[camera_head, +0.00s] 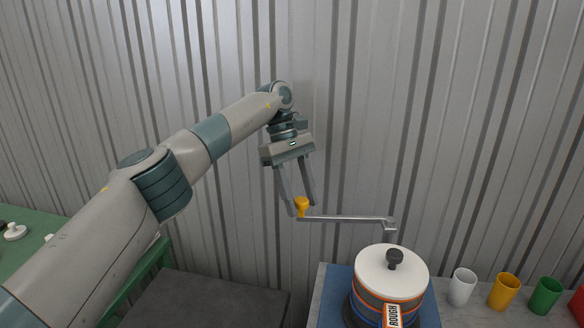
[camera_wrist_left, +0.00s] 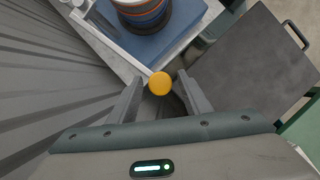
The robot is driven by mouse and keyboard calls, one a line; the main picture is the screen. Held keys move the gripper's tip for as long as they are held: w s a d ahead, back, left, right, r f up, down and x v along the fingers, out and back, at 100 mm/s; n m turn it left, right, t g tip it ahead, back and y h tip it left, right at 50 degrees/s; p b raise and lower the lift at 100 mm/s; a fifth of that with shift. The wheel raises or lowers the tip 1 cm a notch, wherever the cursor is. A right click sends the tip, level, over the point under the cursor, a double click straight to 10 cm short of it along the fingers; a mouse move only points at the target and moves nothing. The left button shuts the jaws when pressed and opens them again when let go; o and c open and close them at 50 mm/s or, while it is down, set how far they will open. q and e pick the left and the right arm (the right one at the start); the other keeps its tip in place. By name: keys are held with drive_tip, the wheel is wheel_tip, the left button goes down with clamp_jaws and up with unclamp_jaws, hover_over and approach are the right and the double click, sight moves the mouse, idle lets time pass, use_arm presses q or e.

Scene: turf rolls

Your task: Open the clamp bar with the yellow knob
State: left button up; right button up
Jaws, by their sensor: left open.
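The clamp bar (camera_head: 345,218) is a grey metal arm that reaches out to the left from a post behind a round drum. Its yellow knob (camera_head: 301,206) stands at the bar's left end. In the left wrist view the yellow knob (camera_wrist_left: 160,84) shows between the fingertips. My left gripper (camera_head: 304,207) points down with its fingers open on either side of the knob. I cannot tell whether a finger touches it. The drum (camera_head: 377,272) has a white lid with a black knob and a label reading ROUGH. My right gripper is not in view.
A white cup (camera_head: 461,286), a yellow cup (camera_head: 503,291) and a green cup (camera_head: 545,295) stand right of the drum. The drum stands on a blue base (camera_head: 337,284). A corrugated wall (camera_head: 450,120) is close behind. A dark cart top (camera_head: 215,300) lies at lower left, beside a green table (camera_head: 45,226).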

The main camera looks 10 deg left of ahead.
use_arm(q)
drive_tip(key=p+v, duration=1)
drive_tip(key=v, duration=0.1)
idle(0.6)
drive_tip(key=shift+s+d, duration=0.1)
drive_tip(key=shift+s, duration=0.05)
idle(0.3)
